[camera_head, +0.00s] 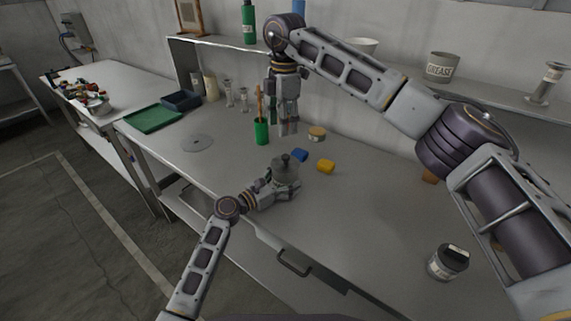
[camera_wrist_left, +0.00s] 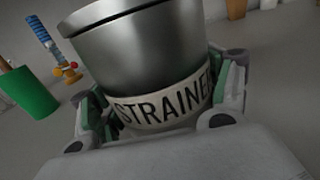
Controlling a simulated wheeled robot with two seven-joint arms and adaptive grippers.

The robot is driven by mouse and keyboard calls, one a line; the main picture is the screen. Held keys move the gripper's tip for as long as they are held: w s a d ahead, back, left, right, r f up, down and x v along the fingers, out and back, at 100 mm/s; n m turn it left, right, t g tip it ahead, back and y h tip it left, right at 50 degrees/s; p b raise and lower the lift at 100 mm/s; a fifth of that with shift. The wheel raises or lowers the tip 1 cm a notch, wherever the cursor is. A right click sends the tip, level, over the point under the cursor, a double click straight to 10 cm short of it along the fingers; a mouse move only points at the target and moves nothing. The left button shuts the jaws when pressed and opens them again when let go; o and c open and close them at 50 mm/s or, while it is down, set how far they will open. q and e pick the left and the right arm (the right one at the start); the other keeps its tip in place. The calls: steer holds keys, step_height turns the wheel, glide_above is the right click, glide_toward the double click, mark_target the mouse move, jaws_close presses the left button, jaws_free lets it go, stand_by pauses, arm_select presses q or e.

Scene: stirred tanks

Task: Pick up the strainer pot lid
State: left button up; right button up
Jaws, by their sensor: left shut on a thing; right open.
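The strainer pot (camera_head: 284,176) stands near the front middle of the bench and is grey metal. In the left wrist view the pot (camera_wrist_left: 160,112) has a pale band reading "STRAINER". Its lid (camera_head: 286,160), with a dark knob, sits on top. In the left wrist view a dark seam runs below the metal rim (camera_wrist_left: 92,14), and the knob is out of frame. My left gripper (camera_head: 288,190) is shut on the pot, fingers at both sides of the band. My right gripper (camera_head: 288,130) points down behind and above the pot, empty and apart from the lid; its finger gap is small in view.
A green cup (camera_head: 261,132) with tools stands behind left of the pot. A grey disc (camera_head: 197,143) lies left. A jar (camera_head: 448,262) stands front right; the bench between is mostly clear.

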steer(key=shift+s+d+m, duration=0.1)
steer(key=shift+d+m, duration=0.05)
steer(key=shift+m, duration=0.65)
steer(key=shift+d+m, duration=0.15)
steer(key=shift+m, duration=0.65)
steer(key=shift+f, duration=0.1)
glide_above(286, 156)
steer(key=shift+a+f, duration=0.1)
steer(key=shift+f, duration=3.25)
steer(key=shift+f, duration=0.1)
steer(key=shift+f, duration=2.5)
steer(key=shift+c, duration=0.3)
